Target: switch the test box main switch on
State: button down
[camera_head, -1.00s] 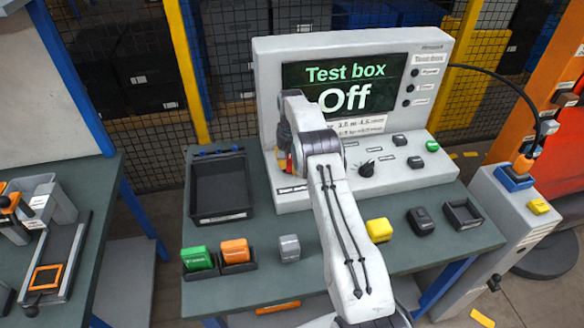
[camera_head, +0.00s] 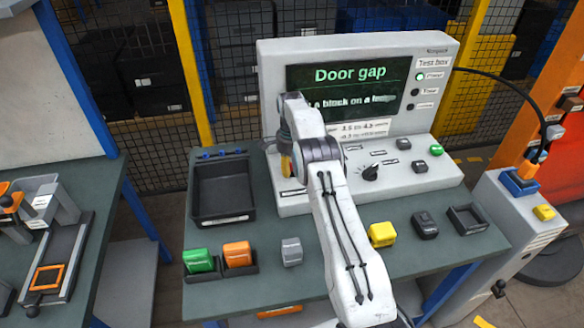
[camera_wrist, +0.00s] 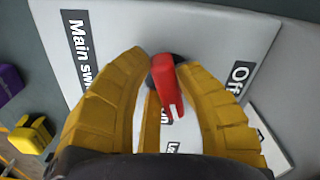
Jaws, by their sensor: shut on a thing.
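The grey test box (camera_head: 436,176) stands at the back of the green table. Its screen (camera_head: 345,76) reads "Door gap", and a green lamp is lit beside it. My gripper (camera_head: 286,168) is at the left end of the box's sloped panel. In the wrist view, the yellow fingers (camera_wrist: 163,82) are shut around the red main switch handle (camera_wrist: 171,90). A "Main sw..." label (camera_wrist: 75,45) is to the left and an "Off" label (camera_wrist: 239,76) to the right. A finger partly hides the lettering below the handle.
A black tray (camera_head: 197,203) lies left of the box. A green block (camera_head: 198,260), an orange block (camera_head: 237,253), a grey block (camera_head: 291,251) and a yellow block (camera_head: 382,234) stand along the table's front. A black knob (camera_head: 370,173) is on the panel, right of my arm.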

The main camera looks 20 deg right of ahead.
jog(key=shift+w+a+f+m, duration=0.1)
jog(key=shift+m, duration=0.85)
jog(key=shift+w+a+m, duration=0.1)
jog(key=shift+m, duration=0.85)
jog(key=shift+p, duration=0.3)
jog(key=c, duration=0.9)
grip_release()
jog(key=shift+d, duration=0.1)
